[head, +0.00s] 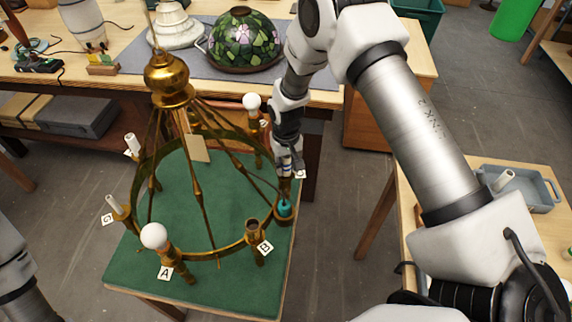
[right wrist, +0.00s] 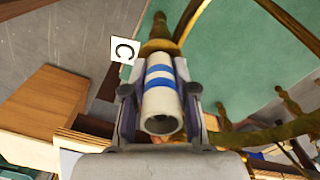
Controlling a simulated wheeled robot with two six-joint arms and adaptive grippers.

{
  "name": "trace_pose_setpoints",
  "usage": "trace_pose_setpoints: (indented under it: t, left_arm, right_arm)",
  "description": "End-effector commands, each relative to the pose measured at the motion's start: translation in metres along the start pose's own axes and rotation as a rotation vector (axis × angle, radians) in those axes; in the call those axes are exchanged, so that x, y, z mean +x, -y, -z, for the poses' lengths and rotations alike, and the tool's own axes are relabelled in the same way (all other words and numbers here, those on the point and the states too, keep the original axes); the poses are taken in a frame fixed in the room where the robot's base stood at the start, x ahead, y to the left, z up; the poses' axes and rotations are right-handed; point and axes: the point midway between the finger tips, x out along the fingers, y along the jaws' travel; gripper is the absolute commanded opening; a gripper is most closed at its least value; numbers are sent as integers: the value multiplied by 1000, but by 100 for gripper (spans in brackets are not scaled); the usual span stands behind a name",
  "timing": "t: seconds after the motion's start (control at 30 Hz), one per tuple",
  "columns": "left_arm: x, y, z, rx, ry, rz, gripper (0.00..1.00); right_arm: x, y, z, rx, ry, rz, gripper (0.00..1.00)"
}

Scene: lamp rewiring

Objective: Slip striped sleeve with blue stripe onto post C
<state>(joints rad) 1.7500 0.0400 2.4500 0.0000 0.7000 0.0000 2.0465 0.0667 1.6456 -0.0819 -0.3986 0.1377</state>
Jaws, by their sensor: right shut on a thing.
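My right gripper (head: 286,168) is shut on a white sleeve with blue stripes (right wrist: 160,88), beside the chandelier's ring. In the right wrist view the fingers (right wrist: 160,105) grip its sides, and its open near end faces the camera. Its far end meets or overlaps a brass post (right wrist: 160,32) in the picture; I cannot tell whether it is around the post. A tag reading C (right wrist: 124,50) hangs next to that post. In the head view a teal piece (head: 284,208) shows at the ring just below the gripper. My left gripper is out of view.
The brass chandelier (head: 172,95) stands on a green mat (head: 120,268). Post B (head: 254,228) is bare; post A carries a white bulb (head: 154,236). A blue-grey tray (head: 543,192) at right holds a white sleeve (head: 503,180). A stained-glass shade (head: 243,40) sits on the back bench.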

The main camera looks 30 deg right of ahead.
Motion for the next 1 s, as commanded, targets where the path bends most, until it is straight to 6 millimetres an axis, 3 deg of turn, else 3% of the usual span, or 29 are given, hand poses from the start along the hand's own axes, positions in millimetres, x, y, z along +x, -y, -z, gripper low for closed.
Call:
trace_pose_setpoints:
  t: [0.8,0.83,0.9,1.0]
  left_arm:
    - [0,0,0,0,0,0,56]
    - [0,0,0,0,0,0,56]
    - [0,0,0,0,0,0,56]
    - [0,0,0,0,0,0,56]
  right_arm:
    - [2,0,0,0,0,0,5]
    - [2,0,0,0,0,0,34]
    - [2,0,0,0,0,0,56]
    - [2,0,0,0,0,0,56]
